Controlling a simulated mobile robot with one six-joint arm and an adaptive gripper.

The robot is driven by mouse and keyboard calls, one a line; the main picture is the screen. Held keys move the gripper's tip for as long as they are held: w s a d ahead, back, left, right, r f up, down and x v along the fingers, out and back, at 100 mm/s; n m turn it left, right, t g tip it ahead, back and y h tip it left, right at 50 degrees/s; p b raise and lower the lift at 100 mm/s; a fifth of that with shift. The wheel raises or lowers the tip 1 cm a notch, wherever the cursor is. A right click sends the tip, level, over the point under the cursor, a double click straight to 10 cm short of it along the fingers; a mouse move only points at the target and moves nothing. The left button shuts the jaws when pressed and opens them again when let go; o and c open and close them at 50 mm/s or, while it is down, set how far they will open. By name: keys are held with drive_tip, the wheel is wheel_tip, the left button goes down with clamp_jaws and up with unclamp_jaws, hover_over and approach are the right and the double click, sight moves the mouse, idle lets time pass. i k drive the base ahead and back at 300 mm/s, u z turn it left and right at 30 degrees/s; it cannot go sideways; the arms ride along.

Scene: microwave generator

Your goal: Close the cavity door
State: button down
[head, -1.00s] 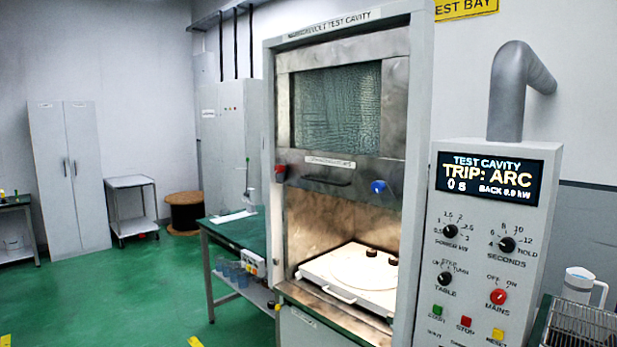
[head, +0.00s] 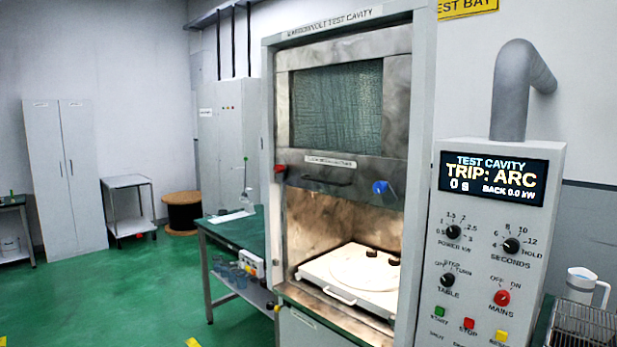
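The cavity door (head: 300,168) is a metal sliding panel with a mesh window (head: 337,107) and a dark bar handle (head: 327,182) near its lower edge. It is raised, so the test cavity (head: 335,228) below it stands open and lit. A white tray (head: 334,290) with a round plate (head: 364,270) and two small dark knobs lies on the cavity floor. A blue knob (head: 380,187) is at the door's lower right, and a red part (head: 280,170) is on the left of the frame. My gripper is not in view.
The control panel (head: 494,250) at right reads "TRIP: ARC" and 0 s. A green-topped bench (head: 228,232) with glassware stands left of the cavity. A cart (head: 129,205), a wooden spool (head: 181,212) and a cabinet (head: 64,175) stand farther back. The green floor (head: 120,290) at left is clear.

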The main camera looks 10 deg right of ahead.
sight(347, 175)
drive_tip(key=z, duration=0.1)
drive_tip(key=i, duration=1)
drive_tip(key=u, duration=0.1)
